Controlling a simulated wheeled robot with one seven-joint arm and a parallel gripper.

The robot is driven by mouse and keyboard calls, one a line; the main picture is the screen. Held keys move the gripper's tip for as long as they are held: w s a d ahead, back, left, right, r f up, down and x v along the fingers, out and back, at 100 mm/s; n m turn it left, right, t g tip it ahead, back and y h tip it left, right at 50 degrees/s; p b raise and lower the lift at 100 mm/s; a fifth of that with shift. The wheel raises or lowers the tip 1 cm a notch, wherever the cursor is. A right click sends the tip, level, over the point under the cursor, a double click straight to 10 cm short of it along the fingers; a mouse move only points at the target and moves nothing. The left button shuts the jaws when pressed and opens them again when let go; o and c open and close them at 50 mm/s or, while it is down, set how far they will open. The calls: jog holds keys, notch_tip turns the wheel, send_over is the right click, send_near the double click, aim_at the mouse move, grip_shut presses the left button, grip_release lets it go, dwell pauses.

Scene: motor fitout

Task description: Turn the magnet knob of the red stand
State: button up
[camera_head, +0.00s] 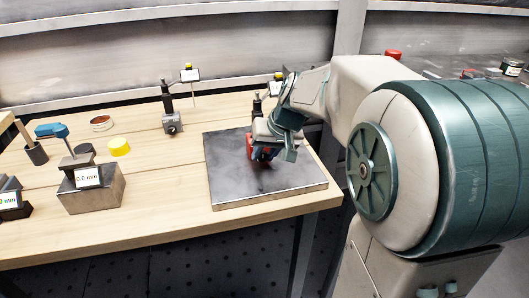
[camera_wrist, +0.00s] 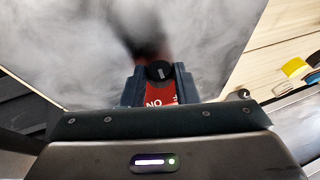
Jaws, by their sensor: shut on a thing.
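The red stand (camera_head: 250,147) is on a grey metal plate (camera_head: 228,182), largely covered by my gripper (camera_head: 266,151) in the head view. In the wrist view its red face with the letters "NO" (camera_wrist: 154,102) shows between my fingers. The round black magnet knob (camera_wrist: 160,71) with a pale mark sits between the fingertips of my gripper (camera_wrist: 160,78). My gripper is shut on the knob, one finger on each side. The stand's upper part is blurred or hidden.
A black stand with a small display (camera_head: 172,122) stands behind the plate at left. A steel block labelled "0.0 mm" (camera_head: 95,192), a yellow cap (camera_head: 119,147) and a dark cup (camera_head: 36,154) are farther left. Bare wood lies between them and the plate.

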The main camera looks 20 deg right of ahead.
jog(key=o, duration=1)
jog(key=p+v, duration=0.3)
jog(key=v, duration=1.1)
jog(key=shift+f, duration=0.15)
